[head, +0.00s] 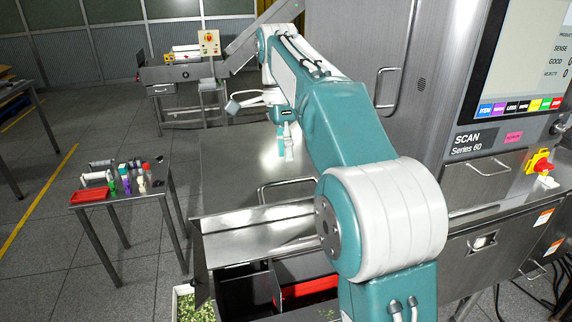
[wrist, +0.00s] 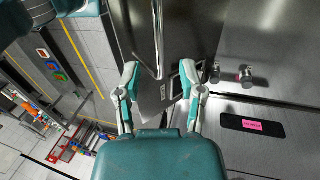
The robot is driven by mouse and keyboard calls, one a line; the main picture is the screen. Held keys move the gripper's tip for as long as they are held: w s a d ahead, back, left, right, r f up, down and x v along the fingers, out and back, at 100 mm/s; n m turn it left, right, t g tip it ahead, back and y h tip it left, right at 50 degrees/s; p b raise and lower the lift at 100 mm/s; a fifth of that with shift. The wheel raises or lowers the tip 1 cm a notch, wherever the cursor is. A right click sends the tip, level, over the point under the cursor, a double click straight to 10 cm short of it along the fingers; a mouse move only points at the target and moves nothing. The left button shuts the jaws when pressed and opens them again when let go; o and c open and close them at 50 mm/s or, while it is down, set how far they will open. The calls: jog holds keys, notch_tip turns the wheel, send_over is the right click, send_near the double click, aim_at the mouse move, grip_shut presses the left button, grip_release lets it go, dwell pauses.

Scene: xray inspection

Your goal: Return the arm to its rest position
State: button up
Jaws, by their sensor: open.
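My teal and white arm (head: 352,135) rises from the bottom right of the head view and reaches up and away, beside the steel scanner. Its far end bends down to my gripper (head: 286,140), which points downward in front of the steel panels. In the wrist view my gripper (wrist: 159,68) shows two spread fingers with a clear gap between them. Nothing is held. A steel door with a long handle shows beyond the fingers; I cannot tell how far away it is.
The scanner (head: 480,140) with its screen stands close on the right. A small table (head: 120,196) at left bears a red tray (head: 90,196) and several bottles. A bin of green pieces (head: 195,305) is at the bottom. Open floor (head: 60,260) lies at left.

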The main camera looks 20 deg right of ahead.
jog(key=shift+w+r, duration=0.1)
jog(key=shift+r, duration=0.15)
jog(key=s+n+t, duration=0.1)
jog(key=s+n, duration=0.1)
jog(key=s, duration=0.1)
jog(key=s+n+t, duration=0.1)
jog(key=s+n, duration=0.2)
jog(key=shift+s+f, duration=0.15)
jog(key=shift+s, duration=0.1)
jog(key=s+n, duration=0.1)
jog(key=s, duration=0.1)
jog(key=s+f+n+t, duration=0.2)
jog(key=s+n, duration=0.1)
jog(key=shift+s+f, duration=0.25)
jog(key=shift+s, duration=0.05)
jog(key=s+f+n+t, duration=0.4)
jog(key=s+f+n, duration=0.5)
jog(key=s+f, duration=0.2)
jog(key=shift+s+f+t, duration=0.25)
jog(key=shift+t, duration=0.05)
